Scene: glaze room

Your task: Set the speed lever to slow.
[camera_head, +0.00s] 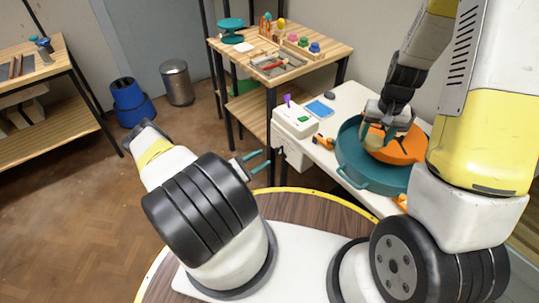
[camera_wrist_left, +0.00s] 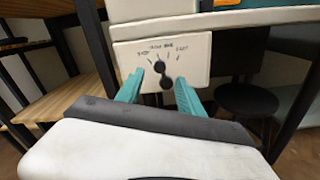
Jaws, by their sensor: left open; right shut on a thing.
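The speed lever (camera_wrist_left: 159,67) is black with a round knob, on a white panel (camera_wrist_left: 195,66) with small printed labels and tick marks. It points up and slightly left, toward the labels on the left half; the exact mark is hard to tell. My left gripper (camera_wrist_left: 159,93) is open, with one teal finger on each side of the lever, seemingly not clamped on it. In the head view my left gripper (camera_head: 258,162) is beside the white machine box (camera_head: 295,121). My right gripper (camera_head: 388,121) is shut on a beige round thing (camera_head: 375,139) over the orange bowl.
The orange bowl (camera_head: 409,150) sits in a teal basin (camera_head: 365,178) on the white table. A wooden table (camera_head: 313,47) with tools stands behind. A dark stool (camera_wrist_left: 247,98) is below, right of the panel.

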